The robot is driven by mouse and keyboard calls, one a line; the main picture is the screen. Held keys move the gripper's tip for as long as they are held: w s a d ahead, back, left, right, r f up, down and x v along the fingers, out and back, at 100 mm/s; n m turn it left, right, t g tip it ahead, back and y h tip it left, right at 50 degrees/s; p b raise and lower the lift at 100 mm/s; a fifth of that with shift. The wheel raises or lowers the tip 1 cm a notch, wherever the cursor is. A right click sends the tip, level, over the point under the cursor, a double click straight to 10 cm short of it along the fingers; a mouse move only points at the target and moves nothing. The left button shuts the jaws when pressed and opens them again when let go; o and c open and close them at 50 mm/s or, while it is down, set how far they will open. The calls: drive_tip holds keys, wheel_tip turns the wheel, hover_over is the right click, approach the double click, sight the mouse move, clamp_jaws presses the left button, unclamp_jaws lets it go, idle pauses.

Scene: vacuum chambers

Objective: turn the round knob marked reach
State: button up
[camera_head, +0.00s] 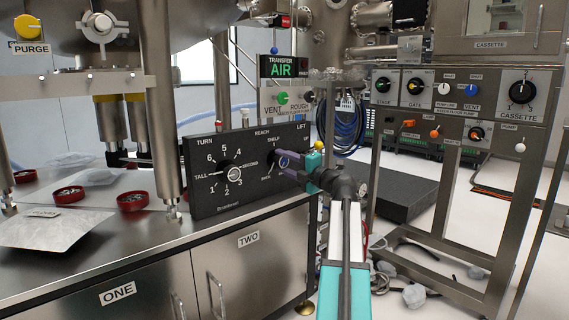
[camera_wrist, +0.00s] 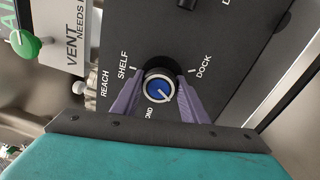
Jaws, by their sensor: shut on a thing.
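The reach knob is a round knob with a blue cap and a pale ring (camera_wrist: 158,91), on a black panel. The white mark on its cap slants toward the lower right in the wrist view. Labels SHELF and DOCK stand beside it, and REACH is at the left. My gripper (camera_wrist: 162,82) has its two purple fingers closed on the knob from either side. In the head view my gripper (camera_head: 285,164) is at the right part of the black panel (camera_head: 208,197) and largely hides the knob.
The TURN dial (camera_head: 232,174) is left on the same panel. A green VENT knob (camera_head: 283,98) and a TRANSFER AIR sign (camera_head: 280,67) are just above. A steel bench (camera_head: 285,224) lies below. A rack of knobs (camera_head: 457,105) stands at the right.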

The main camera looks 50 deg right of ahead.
drive_tip(key=shift+r, duration=0.2)
drive_tip(key=o, duration=1)
drive_tip(key=shift+f, duration=0.1)
drive_tip(key=shift+s, duration=0.1)
drive_tip(key=s+f+p, duration=0.1)
drive_tip(key=s, duration=1.2)
drive_tip(key=shift+s+a, duration=0.15)
drive_tip(key=shift+s, duration=0.1)
drive_tip(key=shift+f, duration=0.1)
